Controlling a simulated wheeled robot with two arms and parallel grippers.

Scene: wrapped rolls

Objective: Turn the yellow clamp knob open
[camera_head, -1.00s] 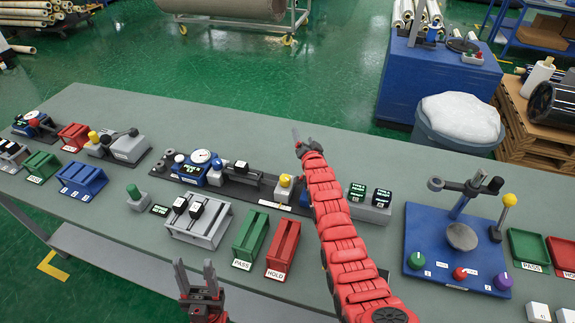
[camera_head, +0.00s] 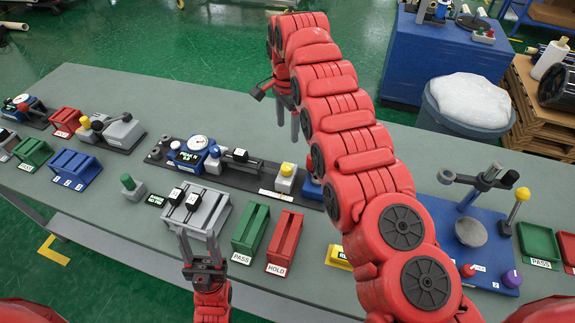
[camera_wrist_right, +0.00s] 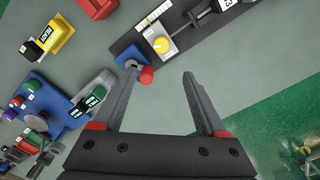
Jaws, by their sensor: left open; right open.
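The yellow clamp knob (camera_head: 287,169) sits on a pale grey block at the right end of a dark rail fixture. In the right wrist view the yellow knob (camera_wrist_right: 160,45) lies ahead of the fingertips, apart from them. My right gripper (camera_head: 299,128) is open and empty, pointing down above the table behind the knob; in its wrist view the open jaws (camera_wrist_right: 160,74) frame bare table and a small red knob (camera_wrist_right: 146,75) lies near the left finger. My left gripper (camera_head: 197,242) is open and empty at the front table edge, before a grey two-slot device (camera_head: 200,215).
The rail fixture also carries a round gauge (camera_head: 197,142) and a blue block. Green PASS (camera_head: 250,230) and red HOLD (camera_head: 286,240) racks stand in front. A blue panel (camera_head: 440,215) with a yellow-topped lever (camera_head: 522,193) is at right. My right arm hides the table between.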

